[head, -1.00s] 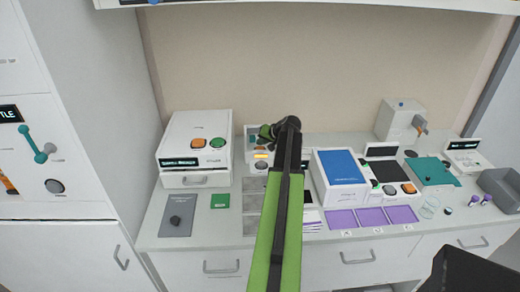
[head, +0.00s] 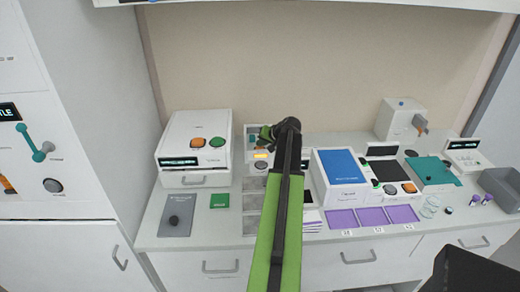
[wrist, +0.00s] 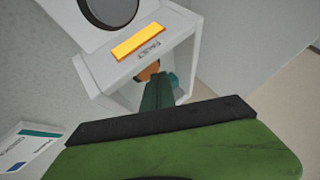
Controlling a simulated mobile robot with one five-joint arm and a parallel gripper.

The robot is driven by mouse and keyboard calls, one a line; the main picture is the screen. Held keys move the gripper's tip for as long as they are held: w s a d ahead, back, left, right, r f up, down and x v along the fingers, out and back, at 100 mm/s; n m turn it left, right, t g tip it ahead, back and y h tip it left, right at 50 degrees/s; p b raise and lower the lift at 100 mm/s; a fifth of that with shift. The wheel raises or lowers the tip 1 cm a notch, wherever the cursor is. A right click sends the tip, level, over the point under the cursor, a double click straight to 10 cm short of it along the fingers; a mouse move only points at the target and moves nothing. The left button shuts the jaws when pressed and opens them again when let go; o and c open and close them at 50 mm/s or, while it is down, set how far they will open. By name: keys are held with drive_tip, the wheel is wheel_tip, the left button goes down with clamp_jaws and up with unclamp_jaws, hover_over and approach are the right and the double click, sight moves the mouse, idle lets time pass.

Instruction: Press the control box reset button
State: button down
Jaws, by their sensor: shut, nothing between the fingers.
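The control box (head: 252,131) is a small white box at the back of the bench, partly hidden behind my arm. My gripper's dark green fingers (wrist: 158,92) are shut and empty, over the box's side near an orange part and a teal part. I cannot tell whether they touch it.
A white box (head: 195,140) with orange and green buttons stands left. A blue-topped box (head: 342,166) and purple trays (head: 358,217) lie right. A grey plate with a black knob (head: 175,215) and a green square (head: 220,201) lie front left. A shelf (head: 330,4) hangs above.

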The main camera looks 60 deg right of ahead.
drive_tip(key=shift+f+b, duration=0.5)
drive_tip(key=shift+f, duration=0.05)
drive_tip(key=shift+r, duration=0.1)
idle(0.5)
drive_tip(key=shift+r+p, duration=0.85)
drive_tip(key=shift+p, duration=0.1)
wheel_tip(320, 180, up, 5)
drive_tip(key=p, duration=0.5)
idle(0.3)
